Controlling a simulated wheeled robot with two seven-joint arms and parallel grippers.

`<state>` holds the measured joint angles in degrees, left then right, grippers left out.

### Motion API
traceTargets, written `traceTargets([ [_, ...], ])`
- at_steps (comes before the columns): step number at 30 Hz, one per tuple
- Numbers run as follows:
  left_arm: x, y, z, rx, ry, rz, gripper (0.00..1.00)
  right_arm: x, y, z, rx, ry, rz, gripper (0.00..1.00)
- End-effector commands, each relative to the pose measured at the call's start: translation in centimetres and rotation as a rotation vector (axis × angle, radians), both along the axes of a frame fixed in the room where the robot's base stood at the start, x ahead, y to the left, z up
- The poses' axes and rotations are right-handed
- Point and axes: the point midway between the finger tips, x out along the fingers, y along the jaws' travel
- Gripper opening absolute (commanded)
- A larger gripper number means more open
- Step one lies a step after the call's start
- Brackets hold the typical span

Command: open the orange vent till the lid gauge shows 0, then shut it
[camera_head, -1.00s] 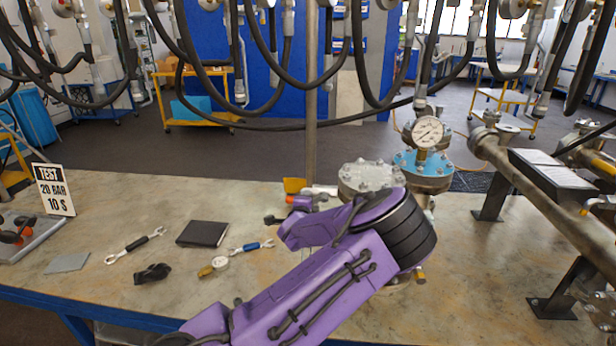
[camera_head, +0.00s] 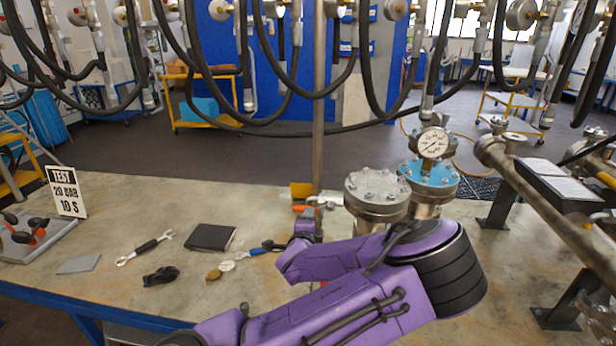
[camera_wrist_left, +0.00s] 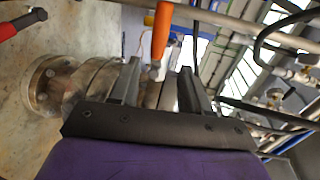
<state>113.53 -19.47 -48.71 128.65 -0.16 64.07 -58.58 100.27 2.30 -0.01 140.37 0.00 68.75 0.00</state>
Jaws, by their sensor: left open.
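The round lid gauge (camera_head: 433,143) stands on a blue-lidded flanged vessel (camera_head: 430,177); its needle reading is too small to tell. A grey-lidded flanged vessel (camera_head: 377,188) stands to its left. In the left wrist view an orange handle (camera_wrist_left: 161,30), apparently the vent's, points upward beyond my left gripper (camera_wrist_left: 159,68). The two dark fingers are apart, with the handle's lower end in line with the gap; I cannot tell whether they touch it. Metal vessel parts show behind the fingers. In the head view my purple left arm hides the vent. My right gripper is out of view.
A wrench (camera_head: 145,247), a black notebook (camera_head: 211,237) and small tools lie on the bench at left, by a TEST sign (camera_head: 66,191). A thick pipe (camera_head: 545,205) runs along the right. Black hoses hang overhead.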

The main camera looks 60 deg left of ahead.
Motion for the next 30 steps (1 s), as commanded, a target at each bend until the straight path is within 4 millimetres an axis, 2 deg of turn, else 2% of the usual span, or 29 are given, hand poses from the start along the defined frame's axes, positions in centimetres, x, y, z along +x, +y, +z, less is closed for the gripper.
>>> traceTargets([
  [6,-1.14,-1.25,0.36,0.001,-0.001,0.0,0.47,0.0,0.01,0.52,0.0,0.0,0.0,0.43],
  [30,-1.12,-1.23,0.28,0.0,0.0,0.0,0.47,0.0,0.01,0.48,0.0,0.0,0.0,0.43],
])
